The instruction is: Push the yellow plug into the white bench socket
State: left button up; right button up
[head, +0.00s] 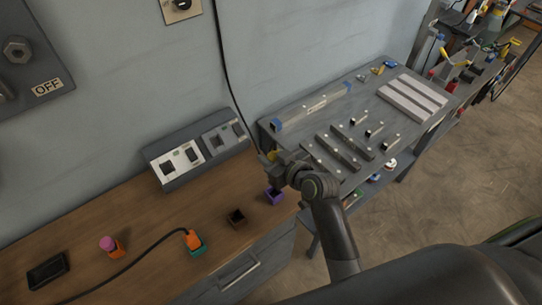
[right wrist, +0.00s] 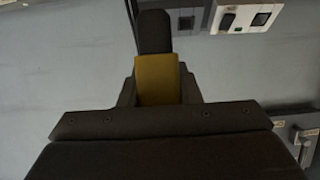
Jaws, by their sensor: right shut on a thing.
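My right gripper (head: 271,161) is shut on the yellow plug (head: 272,154) and holds it above the right end of the wooden bench. In the head view the gripper mostly hides the plug. The right wrist view shows the yellow plug (right wrist: 158,80) between the fingers, with a dark rounded piece beyond it. The white bench socket (head: 180,160) is on a grey sloped unit at the bench's back, left of the gripper and apart from the plug. The white socket panel (right wrist: 246,15) also shows at the top right of the right wrist view. My left gripper is not in view.
A purple holder (head: 274,197) and a dark brown holder (head: 236,217) stand on the bench. An orange plug (head: 193,240) with a cable sits in a teal holder, and a pink-topped piece (head: 107,243) stands left. A grey table (head: 285,140) with metal parts lies to the right.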

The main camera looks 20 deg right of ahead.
jog(key=shift+r+p, duration=1.1)
jog(key=shift+r, duration=0.25)
